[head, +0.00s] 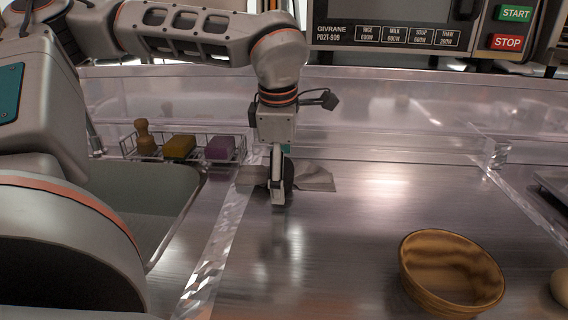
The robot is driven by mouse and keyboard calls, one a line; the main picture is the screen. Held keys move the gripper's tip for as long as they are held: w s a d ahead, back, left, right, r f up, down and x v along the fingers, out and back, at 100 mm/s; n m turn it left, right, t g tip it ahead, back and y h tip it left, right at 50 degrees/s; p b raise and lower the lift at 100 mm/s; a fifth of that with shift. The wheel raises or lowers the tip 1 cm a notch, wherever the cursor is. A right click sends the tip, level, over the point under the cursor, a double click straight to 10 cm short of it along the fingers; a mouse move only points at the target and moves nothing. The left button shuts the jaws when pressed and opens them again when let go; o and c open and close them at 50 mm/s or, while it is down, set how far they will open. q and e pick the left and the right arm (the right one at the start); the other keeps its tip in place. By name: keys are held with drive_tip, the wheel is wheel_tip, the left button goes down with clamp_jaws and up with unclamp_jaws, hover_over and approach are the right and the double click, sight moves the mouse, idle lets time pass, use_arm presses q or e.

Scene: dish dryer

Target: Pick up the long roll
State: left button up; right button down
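My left gripper (279,190) points down at the back of the metal counter, seen nearly edge-on, so I cannot tell whether it is open or shut. A grey, wrinkled, cloth-like strip (316,176) lies there and shows on both sides of the gripper. The gripper hides its middle, and I cannot tell whether they touch. I see nothing that is clearly a long roll; I cannot tell whether this strip is it. My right gripper is not in view.
A wire rack (127,149) behind the sink (150,200) holds a wooden brush (144,140), a yellow sponge (180,148) and a purple sponge (219,149). A wooden bowl (452,272) stands at front right. A microwave (400,38) is behind. The middle counter is clear.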

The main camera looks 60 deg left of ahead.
use_arm(q)
drive_tip(key=c, duration=1.3)
drive_tip(key=shift+r, duration=0.1)
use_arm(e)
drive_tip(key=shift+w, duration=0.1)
use_arm(q)
drive_tip(key=shift+r, duration=0.6)
wheel_tip(320, 180, up, 19)
drive_tip(key=p, duration=0.4)
drive_tip(key=shift+f+p, duration=0.15)
drive_tip(key=shift+p, duration=0.25)
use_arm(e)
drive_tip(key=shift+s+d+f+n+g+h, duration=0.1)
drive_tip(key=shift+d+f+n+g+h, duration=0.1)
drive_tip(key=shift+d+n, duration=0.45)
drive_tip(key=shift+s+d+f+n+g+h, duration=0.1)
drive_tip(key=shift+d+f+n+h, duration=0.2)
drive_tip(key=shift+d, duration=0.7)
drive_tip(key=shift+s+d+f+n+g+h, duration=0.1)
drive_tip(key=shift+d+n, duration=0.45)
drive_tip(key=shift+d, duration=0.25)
